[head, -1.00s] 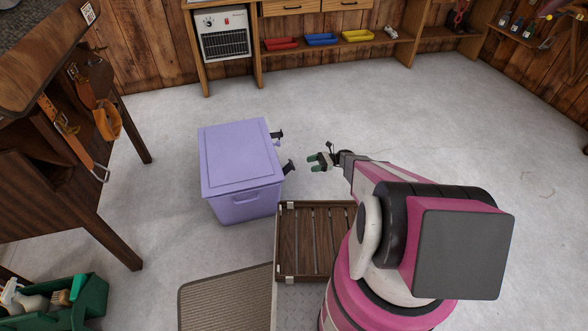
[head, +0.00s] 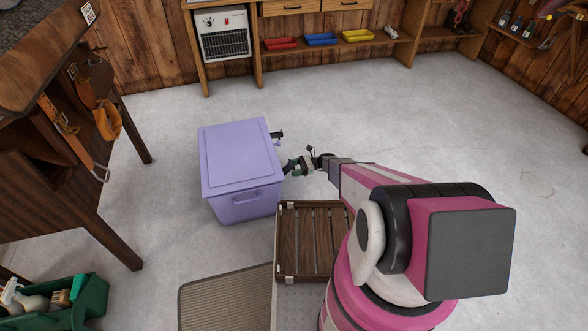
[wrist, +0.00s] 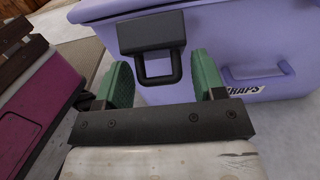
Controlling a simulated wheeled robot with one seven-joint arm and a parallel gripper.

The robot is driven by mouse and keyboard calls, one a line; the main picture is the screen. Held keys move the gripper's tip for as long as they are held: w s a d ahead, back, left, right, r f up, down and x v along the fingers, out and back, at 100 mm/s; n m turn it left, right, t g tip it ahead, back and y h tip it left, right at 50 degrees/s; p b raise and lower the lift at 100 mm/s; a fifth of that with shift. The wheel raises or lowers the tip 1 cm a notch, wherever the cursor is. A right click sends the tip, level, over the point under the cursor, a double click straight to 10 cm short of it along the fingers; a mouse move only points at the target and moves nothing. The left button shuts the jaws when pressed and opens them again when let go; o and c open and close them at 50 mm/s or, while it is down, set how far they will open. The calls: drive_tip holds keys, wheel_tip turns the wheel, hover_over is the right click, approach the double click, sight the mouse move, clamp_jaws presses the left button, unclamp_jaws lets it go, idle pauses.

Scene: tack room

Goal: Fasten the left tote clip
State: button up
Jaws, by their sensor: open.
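The lavender tote (head: 240,160) stands on the floor with its lid down. Two black clips stick out from its right side in the head view: a far clip (head: 277,135) and a near one, mostly hidden behind my gripper. In the wrist view a black clip (wrist: 152,32) with a square loop hangs out from below the tote's rim (wrist: 215,8). My gripper (wrist: 162,85) is open, its green fingers on either side of that loop and apart from it. In the head view my gripper (head: 292,166) is at the near clip. Whether it touches the clip cannot be told.
A workbench (head: 60,150) with hanging straps is at the left. A green caddy (head: 85,300) sits front left. The floor beyond and right of the tote is clear.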

sight(291, 162)
drive_tip(key=c, duration=1)
drive_tip(key=shift+s+a+r+h, duration=0.15)
drive_tip(key=shift+r+h, duration=0.4)
drive_tip(key=shift+h, duration=0.15)
drive_tip(key=h, duration=0.1)
drive_tip(key=a+r+t+h, duration=0.1)
drive_tip(key=h, duration=0.1)
drive_tip(key=shift+s+r, duration=0.2)
drive_tip(key=shift+r, duration=0.1)
drive_tip(key=h, duration=0.1)
drive_tip(key=a+r+t+h, duration=0.1)
drive_tip(key=shift+s+a+h, duration=0.1)
drive_tip(key=shift+h, duration=0.3)
drive_tip(key=shift+a+r+t+h, duration=0.15)
drive_tip(key=shift+a+t+h, duration=0.2)
drive_tip(key=shift+h, duration=0.55)
drive_tip(key=o, duration=1)
drive_tip(key=shift+r, duration=0.1)
drive_tip(key=v, duration=1)
drive_tip(key=shift+d+r, duration=0.25)
